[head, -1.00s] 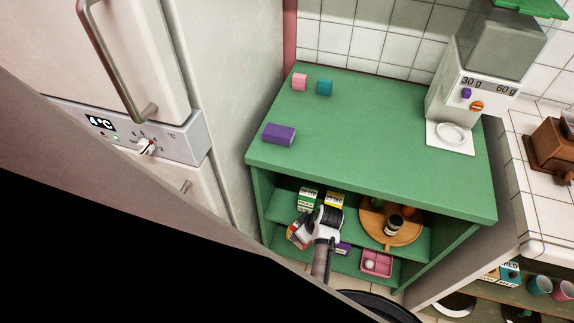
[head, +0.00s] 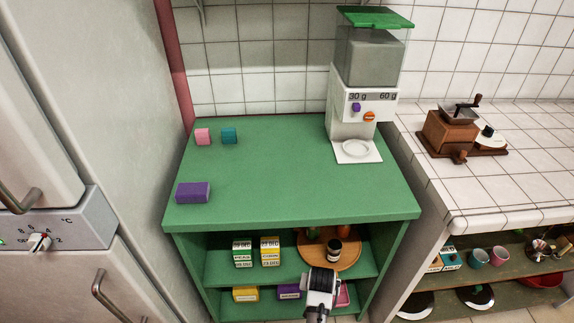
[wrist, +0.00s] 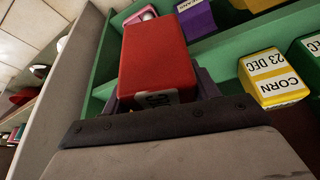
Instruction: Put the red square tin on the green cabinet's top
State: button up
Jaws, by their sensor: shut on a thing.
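The red square tin (wrist: 153,55) fills the middle of the wrist view, with part of a white label showing at its near end. My gripper (wrist: 160,100) is shut on it, with dark fingers on both sides. In the head view my gripper (head: 320,285) is in front of the green cabinet's lower right part, below its top; the tin is hidden there.
A dispenser (head: 365,105) stands at the top's back right. The top's middle and front right are clear. Green and yellow tins (head: 270,251) and a round wooden tray (head: 345,262) are on the shelf. A fridge (head: 80,140) is left, a tiled counter (head: 500,190) right.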

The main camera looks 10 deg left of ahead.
aim_at(248, 185)
jog(key=k+u, duration=0.15)
jog(key=k, duration=0.4)
jog(key=u, duration=1.1)
jog(key=l+u, duration=0.15)
jog(key=u, duration=0.75)
jog(key=k+l, duration=0.2)
jog(key=l, duration=0.15)
jog(key=k+l, duration=0.2)
jog(key=l, duration=0.15)
jog(key=k+l, duration=0.15)
jog(key=l, duration=0.15)
jog(key=k+l, duration=0.2)
jog(key=l, duration=0.15)
